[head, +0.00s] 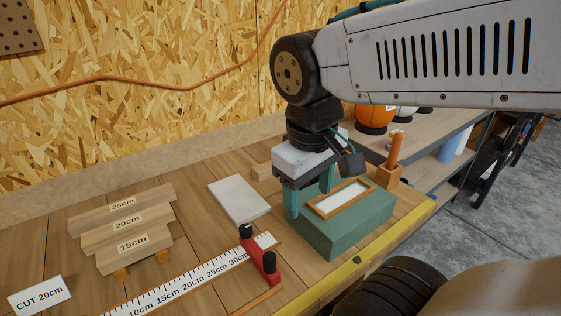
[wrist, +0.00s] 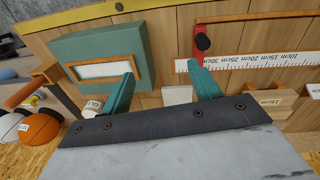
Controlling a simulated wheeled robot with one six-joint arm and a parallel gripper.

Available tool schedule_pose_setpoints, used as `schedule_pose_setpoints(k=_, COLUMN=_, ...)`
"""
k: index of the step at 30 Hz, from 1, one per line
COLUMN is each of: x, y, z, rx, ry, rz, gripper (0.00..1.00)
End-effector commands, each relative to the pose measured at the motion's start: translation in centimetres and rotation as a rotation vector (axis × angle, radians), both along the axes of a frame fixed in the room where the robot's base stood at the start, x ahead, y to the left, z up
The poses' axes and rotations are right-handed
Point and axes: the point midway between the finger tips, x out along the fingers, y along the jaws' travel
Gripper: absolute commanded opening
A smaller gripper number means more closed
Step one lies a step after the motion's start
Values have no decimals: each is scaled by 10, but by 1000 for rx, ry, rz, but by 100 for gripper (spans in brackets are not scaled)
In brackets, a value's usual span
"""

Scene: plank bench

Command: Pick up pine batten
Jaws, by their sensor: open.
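Three pale pine battens lie in a stepped stack at the left of the bench in the head view. They are labelled 25cm (head: 150,196), 20cm (head: 155,217) and 15cm (head: 150,239), the 15cm one at the front. A white card (head: 40,296) reading CUT 20cm stands to their left. My gripper (head: 309,196) is open and empty, pointing down well right of the battens, by the green box. In the wrist view the open fingers (wrist: 165,76) have nothing between them; parts of the battens (wrist: 272,101) show at the right edge.
A green box (head: 345,226) with a wood-framed pale panel is close beside my gripper. A ruler (head: 190,284) with a red stop (head: 258,255) lies in front of the battens. A grey slab (head: 239,200) lies between battens and gripper. A wooden holder (head: 388,176) stands right.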

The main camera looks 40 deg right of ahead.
Motion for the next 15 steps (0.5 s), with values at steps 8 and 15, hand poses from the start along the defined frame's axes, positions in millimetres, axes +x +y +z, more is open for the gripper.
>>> schedule_pose_setpoints(k=8, x=81, y=-40, z=-13, rx=-304, ry=280, rz=344, gripper=62)
schedule_pose_setpoints(k=15, x=170, y=-61, z=-43, rx=-558, ry=544, rz=687, gripper=62)
